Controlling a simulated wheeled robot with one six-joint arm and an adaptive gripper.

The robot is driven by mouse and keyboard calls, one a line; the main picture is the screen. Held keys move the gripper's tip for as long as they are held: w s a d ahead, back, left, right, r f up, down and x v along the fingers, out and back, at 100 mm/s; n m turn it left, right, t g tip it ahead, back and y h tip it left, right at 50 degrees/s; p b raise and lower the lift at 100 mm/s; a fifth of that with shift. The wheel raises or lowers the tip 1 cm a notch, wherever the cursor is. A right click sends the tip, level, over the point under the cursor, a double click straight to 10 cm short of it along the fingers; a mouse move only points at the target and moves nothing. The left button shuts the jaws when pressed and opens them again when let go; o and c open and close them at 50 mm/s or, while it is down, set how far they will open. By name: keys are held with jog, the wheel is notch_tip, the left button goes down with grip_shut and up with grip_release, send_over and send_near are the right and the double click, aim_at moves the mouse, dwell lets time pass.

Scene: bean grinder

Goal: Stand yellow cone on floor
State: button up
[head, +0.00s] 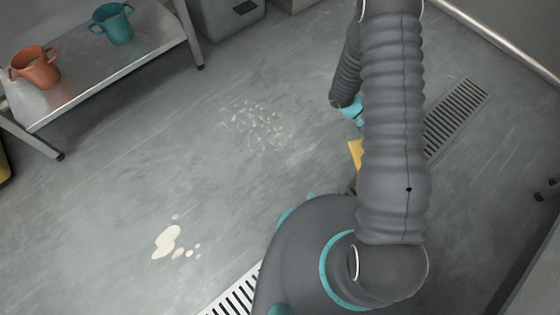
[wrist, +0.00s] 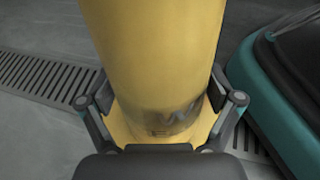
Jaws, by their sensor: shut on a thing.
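The yellow cone (wrist: 155,50) fills the middle of the wrist view, with a dark smudged mark low on its side. Its wider yellow flange (wrist: 120,130) shows near the bottom of that view. My gripper (wrist: 160,105) is shut on the cone, with one finger on each side of it. In the head view only a small yellow piece of the cone (head: 355,153) shows beside my arm; my arm hides the rest, and the gripper too. I cannot tell whether the cone touches the floor.
A floor drain grate (head: 456,115) lies right of my arm; a grate also shows in the wrist view (wrist: 45,80). Pale spills (head: 167,241) and white specks (head: 258,125) mark the open floor to the left. A metal bench (head: 90,85) holds an orange cup (head: 37,68) and a teal cup (head: 115,25).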

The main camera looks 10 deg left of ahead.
jog(key=s+a+m+g+y, duration=0.1)
jog(key=s+a+f+m+g+y, duration=0.1)
jog(key=a+m+g, duration=0.1)
jog(key=s+a+f+m+g+y, duration=0.1)
jog(key=shift+s+a+f+m+g, duration=0.25)
jog(key=shift+s+a+m+g, duration=0.05)
jog(key=shift+m, duration=0.1)
jog(key=a+f+m+g+y+b, duration=0.1)
jog(key=a+f+m+g+y, duration=0.2)
jog(key=a+m+y, duration=0.95)
jog(key=w+a+r+m+t+y, duration=0.35)
jog(key=w+a, duration=0.35)
jog(key=a, duration=0.4)
jog(key=w+a+r+m+t+y, duration=0.2)
jog(key=w+a+m+t+y, duration=0.25)
jog(key=w+a, duration=0.45)
jog(key=s+a+f+g, duration=0.1)
jog(key=s+a+f, duration=0.1)
jog(key=s+f, duration=0.9)
jog(key=shift+s+f+y+b, duration=0.2)
jog(key=shift+s+y+b, duration=0.25)
jog(key=shift+s, duration=0.5)
jog(key=shift+f, duration=0.1)
